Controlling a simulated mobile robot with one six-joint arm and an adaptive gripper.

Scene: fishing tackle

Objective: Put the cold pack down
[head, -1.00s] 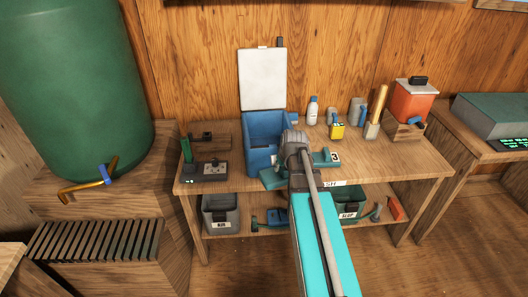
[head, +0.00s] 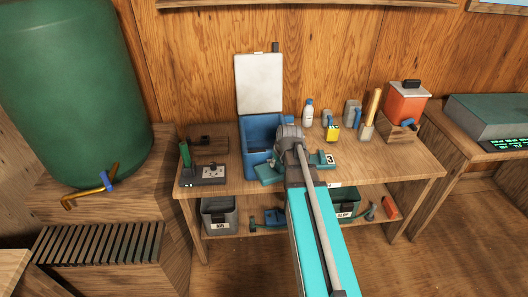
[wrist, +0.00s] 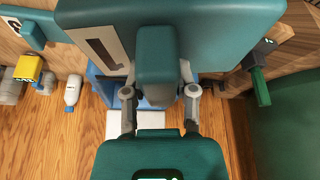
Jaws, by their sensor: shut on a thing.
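The cold pack is a teal slab with a pale label and a raised block-like grip. It fills the top of the wrist view (wrist: 225,30). My gripper (wrist: 158,88) is shut on the grip, with one finger on each side. In the head view the pack (head: 268,174) shows partly, in front of the blue cool box (head: 258,140), and my arm hides the rest and the fingers. It appears held up near the table's front edge; I cannot tell whether it touches the wood.
The cool box's white lid (head: 259,83) stands open. A second teal labelled piece (head: 328,159) lies right of my arm. A dark device (head: 205,174) stands left. A white bottle (head: 308,112), yellow item (head: 333,133) and orange container (head: 405,105) stand behind. Bare tabletop (head: 385,160) shows right.

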